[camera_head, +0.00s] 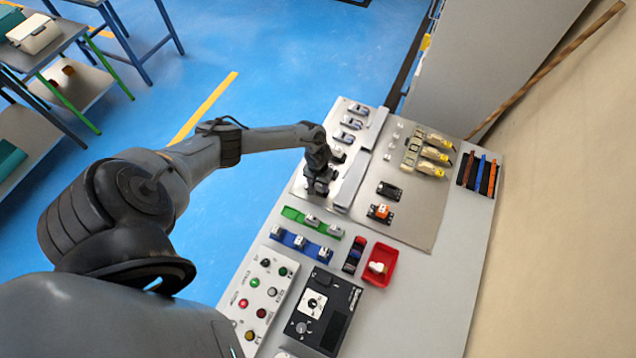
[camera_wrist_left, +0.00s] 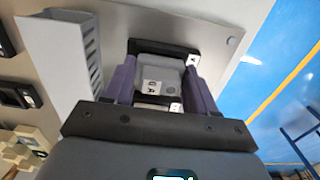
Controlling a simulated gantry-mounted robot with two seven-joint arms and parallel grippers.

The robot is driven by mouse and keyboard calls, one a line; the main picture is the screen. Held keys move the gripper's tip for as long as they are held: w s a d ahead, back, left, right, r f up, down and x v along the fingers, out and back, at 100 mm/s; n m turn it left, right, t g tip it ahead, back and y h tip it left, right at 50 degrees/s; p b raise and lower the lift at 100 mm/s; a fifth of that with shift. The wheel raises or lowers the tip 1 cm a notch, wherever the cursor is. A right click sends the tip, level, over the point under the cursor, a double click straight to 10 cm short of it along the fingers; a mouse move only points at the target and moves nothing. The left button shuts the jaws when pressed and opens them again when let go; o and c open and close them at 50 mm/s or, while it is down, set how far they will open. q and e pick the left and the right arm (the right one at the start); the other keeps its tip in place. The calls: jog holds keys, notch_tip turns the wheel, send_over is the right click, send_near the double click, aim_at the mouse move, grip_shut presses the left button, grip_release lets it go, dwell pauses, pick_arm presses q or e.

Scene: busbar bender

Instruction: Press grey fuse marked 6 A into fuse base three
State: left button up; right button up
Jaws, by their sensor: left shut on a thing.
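My left gripper (camera_head: 319,186) is over the left panel's fuse bases, at the lower end of their row. In the left wrist view its two purple-padded fingers (camera_wrist_left: 162,88) are shut on a grey fuse (camera_wrist_left: 158,74) with a small white label. The label's marking appears upside down and is hard to read. A black fuse base (camera_wrist_left: 165,47) lies directly behind the fuse, in line with it. I cannot tell how deep the fuse sits in it. Other fuse bases (camera_head: 351,123) show further up the panel. My right gripper is not in view.
A slotted grey cable duct (camera_head: 351,180) runs close beside the gripper; it also shows in the wrist view (camera_wrist_left: 62,55). Green (camera_head: 300,213) and blue (camera_head: 290,241) holders, a red tray (camera_head: 380,264) and a black device (camera_head: 325,310) lie nearer on the table.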

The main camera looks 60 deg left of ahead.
pick_arm(q)
jog(key=o, duration=1.1)
jog(key=shift+s+f, duration=0.1)
jog(key=shift+f, duration=0.05)
jog(key=shift+o, duration=0.2)
jog(key=shift+r, duration=0.3)
notch_tip(320, 180, up, 9)
jog(key=shift+f+p, duration=0.1)
jog(key=shift+p, duration=0.9)
jog(key=shift+r, duration=0.75)
jog(key=shift+d, duration=0.1)
